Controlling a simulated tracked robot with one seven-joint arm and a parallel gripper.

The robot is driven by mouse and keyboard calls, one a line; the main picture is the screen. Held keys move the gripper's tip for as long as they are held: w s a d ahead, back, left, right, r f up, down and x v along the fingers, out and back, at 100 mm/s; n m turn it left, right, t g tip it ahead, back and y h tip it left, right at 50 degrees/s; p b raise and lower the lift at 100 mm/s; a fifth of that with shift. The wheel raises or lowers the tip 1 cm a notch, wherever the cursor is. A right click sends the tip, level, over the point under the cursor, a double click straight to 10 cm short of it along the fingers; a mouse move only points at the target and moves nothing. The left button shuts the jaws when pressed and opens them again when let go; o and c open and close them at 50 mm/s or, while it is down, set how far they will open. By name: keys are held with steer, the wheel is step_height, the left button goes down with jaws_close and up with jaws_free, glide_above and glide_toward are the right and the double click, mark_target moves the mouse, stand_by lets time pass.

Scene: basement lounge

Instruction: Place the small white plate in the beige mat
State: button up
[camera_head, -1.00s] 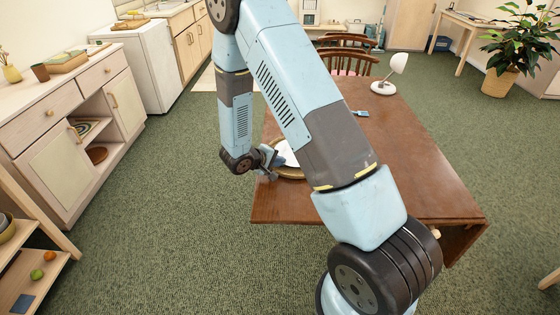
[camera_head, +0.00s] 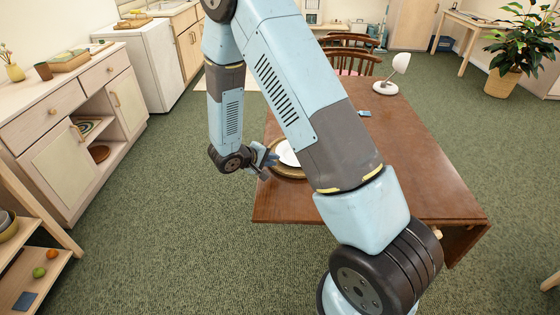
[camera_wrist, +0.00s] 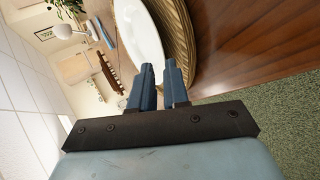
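The small white plate (camera_head: 287,154) lies on the round beige woven mat (camera_head: 289,174) at the table's left side; my arm covers their right part in the head view. In the wrist view the plate (camera_wrist: 138,35) appears inside the rim of the mat (camera_wrist: 181,40), and both are cut off by the top edge. My gripper (camera_head: 271,160) is just left of the plate in the head view.
The brown wooden table (camera_head: 410,150) carries a white lamp (camera_head: 393,75) and a small blue object (camera_head: 365,113) at its far side. Wooden chairs (camera_head: 350,60) stand behind it. A cabinet (camera_head: 75,125) stands at left. Green carpet between cabinet and table is free.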

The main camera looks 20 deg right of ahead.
steer(key=v, duration=0.7)
steer(key=s+d+r+m+g+y, duration=0.2)
steer(key=s+d+r, duration=0.3)
steer(key=r, duration=0.5)
steer(key=s+d+r+m+g+y, duration=0.15)
steer(key=s+d+r, duration=0.35)
steer(key=r, duration=0.5)
steer(key=s+r+m+t+y, duration=0.2)
steer(key=s+r+t+y, duration=0.2)
steer(key=s+r, duration=0.9)
steer(key=s+y, duration=0.2)
steer(key=s, duration=0.1)
steer(key=shift+d, duration=0.3)
steer(key=shift+r+y, duration=0.1)
steer(key=shift+y, duration=0.15)
